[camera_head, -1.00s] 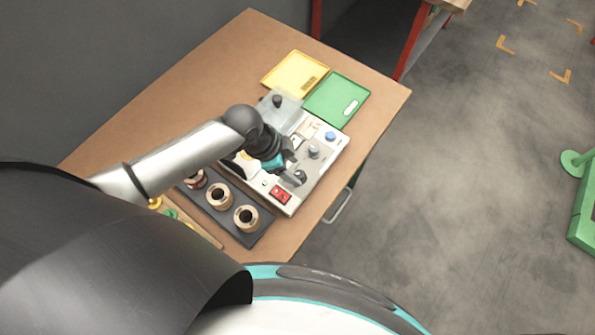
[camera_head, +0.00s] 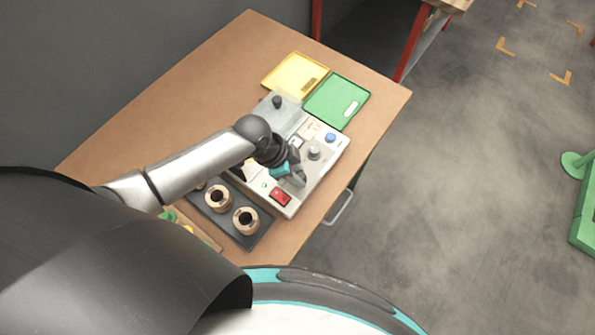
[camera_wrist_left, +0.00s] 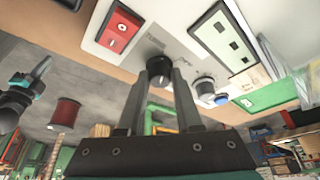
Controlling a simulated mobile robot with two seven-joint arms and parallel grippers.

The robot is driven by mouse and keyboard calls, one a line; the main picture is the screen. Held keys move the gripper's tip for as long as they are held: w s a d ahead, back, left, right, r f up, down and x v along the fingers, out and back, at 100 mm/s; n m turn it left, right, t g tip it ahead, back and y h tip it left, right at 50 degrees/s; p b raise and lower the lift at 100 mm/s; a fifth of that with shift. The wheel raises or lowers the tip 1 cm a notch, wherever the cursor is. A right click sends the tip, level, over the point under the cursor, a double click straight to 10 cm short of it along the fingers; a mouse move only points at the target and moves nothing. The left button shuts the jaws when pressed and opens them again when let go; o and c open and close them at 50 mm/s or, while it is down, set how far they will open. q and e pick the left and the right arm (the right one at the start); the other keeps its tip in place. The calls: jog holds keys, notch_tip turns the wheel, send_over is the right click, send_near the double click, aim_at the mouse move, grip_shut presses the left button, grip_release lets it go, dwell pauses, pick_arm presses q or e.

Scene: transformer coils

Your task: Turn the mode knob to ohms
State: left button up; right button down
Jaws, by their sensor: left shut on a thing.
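The unit's panel (camera_head: 322,165) is light and lies on the table. My left gripper (camera_head: 300,180) is over its front part, pointing down at it. In the left wrist view, the two dark fingers (camera_wrist_left: 160,72) are shut on a black round knob (camera_wrist_left: 158,64), one on each side. The gripper hides the knob in the head view. My right gripper (camera_wrist_left: 30,82) seems to show at the left edge of the left wrist view, away from the panel; its jaws are unclear.
Near the held knob are a red rocker switch (camera_head: 280,197), a grey knob (camera_head: 314,152) and a blue button (camera_head: 331,138). Yellow (camera_head: 290,70) and green (camera_head: 345,90) trays lie behind. Coils (camera_head: 245,221) stand on a dark mat in front.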

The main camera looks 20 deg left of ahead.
pick_arm(q)
grip_shut()
jog(key=shift+w+m, duration=0.1)
jog(key=shift+m, duration=0.3)
jog(key=shift+w+a+m+g+b, duration=0.1)
jog(key=shift+m+g+b, duration=0.4)
jog(key=shift+m, duration=0.4)
jog(key=m+g+b, duration=0.1)
jog(key=m, duration=0.1)
jog(key=shift+w+f+m, duration=0.1)
jog(key=shift+m, duration=0.3)
jog(key=m+g+b, duration=0.1)
jog(key=m+b, duration=0.2)
jog(key=m, duration=0.1)
jog(key=shift+m+g+b, duration=0.55)
jog(key=shift+m+g, duration=0.05)
jog(key=shift+m, duration=0.6)
